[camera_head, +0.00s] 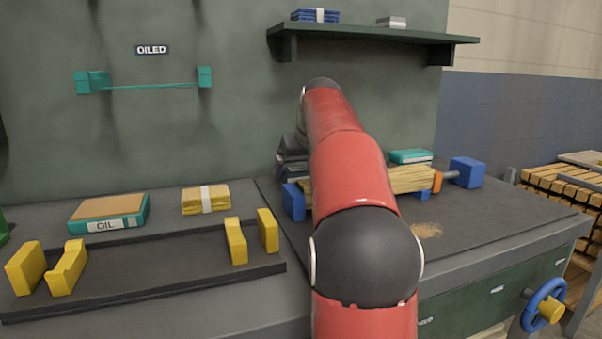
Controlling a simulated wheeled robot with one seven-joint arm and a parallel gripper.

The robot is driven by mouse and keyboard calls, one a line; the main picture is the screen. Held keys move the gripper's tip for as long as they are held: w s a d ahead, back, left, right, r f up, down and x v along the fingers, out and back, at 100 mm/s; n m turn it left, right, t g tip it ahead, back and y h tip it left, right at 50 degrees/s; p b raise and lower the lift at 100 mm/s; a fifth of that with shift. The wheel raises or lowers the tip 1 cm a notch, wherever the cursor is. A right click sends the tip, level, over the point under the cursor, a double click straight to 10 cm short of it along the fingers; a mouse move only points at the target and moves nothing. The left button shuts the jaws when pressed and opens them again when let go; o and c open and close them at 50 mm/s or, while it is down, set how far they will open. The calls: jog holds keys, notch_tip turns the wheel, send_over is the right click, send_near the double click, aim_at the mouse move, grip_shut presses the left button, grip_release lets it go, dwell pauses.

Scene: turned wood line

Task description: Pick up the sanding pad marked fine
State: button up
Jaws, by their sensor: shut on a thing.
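My arm reaches over the bench, and my gripper (291,146) shows only as a dark shape at the left of the arm, mostly hidden behind it. It is shut on a dark block with a pale band (292,170), just above or at the bench top; I cannot read any marking on it. A teal block with a pale label (410,156) lies at the back of the bench, right of the arm. Its label is too small to read. No pad marked fine can be made out.
A wooden piece (405,180) lies between blue blocks (467,172). At left are an OIL block (108,213), a banded yellow bundle (206,199) and a dark rack with yellow uprights (236,241). A shelf (370,34) holds two small items. The right bench front is mostly clear.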

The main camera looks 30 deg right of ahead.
aim_at(302, 168)
jog(key=shift+s+r, duration=0.15)
jog(key=shift+r, duration=0.55)
notch_tip(302, 168, up, 5)
jog(key=shift+r, duration=0.15)
jog(key=s+a+b, duration=0.2)
jog(key=s, duration=0.7)
jog(key=s+a+b, duration=0.2)
jog(key=s+a, duration=0.1)
jog(key=s, duration=0.7)
jog(key=shift+b, duration=0.4)
jog(key=shift+r, duration=0.1)
